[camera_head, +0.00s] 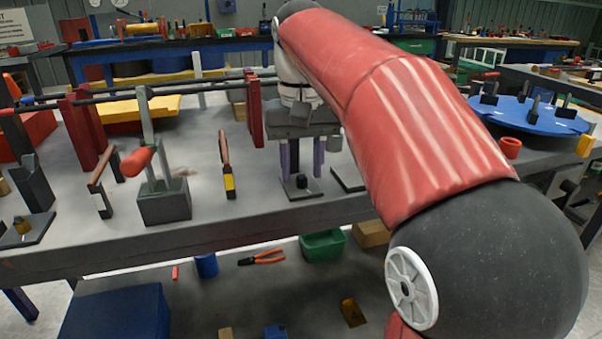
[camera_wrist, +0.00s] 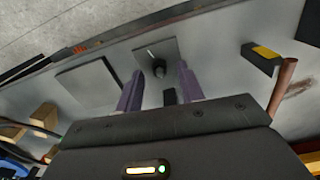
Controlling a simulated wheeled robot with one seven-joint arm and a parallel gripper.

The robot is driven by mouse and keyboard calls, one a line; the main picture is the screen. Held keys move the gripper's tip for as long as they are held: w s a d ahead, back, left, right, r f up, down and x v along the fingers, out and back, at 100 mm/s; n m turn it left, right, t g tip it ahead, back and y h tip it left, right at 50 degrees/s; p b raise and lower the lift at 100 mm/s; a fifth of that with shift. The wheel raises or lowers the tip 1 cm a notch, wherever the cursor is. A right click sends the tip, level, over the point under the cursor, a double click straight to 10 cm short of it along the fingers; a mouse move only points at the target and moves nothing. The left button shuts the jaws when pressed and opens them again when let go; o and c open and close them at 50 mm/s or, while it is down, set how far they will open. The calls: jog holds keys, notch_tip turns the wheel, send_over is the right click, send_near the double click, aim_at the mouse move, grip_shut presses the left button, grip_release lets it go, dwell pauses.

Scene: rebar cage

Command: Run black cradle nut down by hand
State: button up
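The black cradle nut (camera_head: 301,183) appears as a small dark knob on a flat grey plate (camera_head: 312,194) on the bench. In the wrist view the nut (camera_wrist: 158,69) shows near the middle of its plate (camera_wrist: 146,52). My gripper (camera_head: 302,170) points down above the plate, with its two purple fingers spread. In the wrist view the fingers of my gripper (camera_wrist: 161,74) stand on either side of the nut's line, with clear gaps and nothing held. A small black piece (camera_wrist: 169,97) shows between the fingers, and I cannot tell what it is. The nut's thread is too small to see.
A grey-based clamp with a red handle (camera_head: 138,161) and a yellow-black tool (camera_head: 228,178) stand to the left. Red uprights (camera_head: 254,108) carry long dark bars behind. A dark flat plate (camera_head: 347,180) lies right of my gripper. The lower shelf holds a green bin (camera_head: 322,246).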

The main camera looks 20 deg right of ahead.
jog(key=shift+f, duration=0.6)
grip_shut()
jog(key=shift+r, duration=0.1)
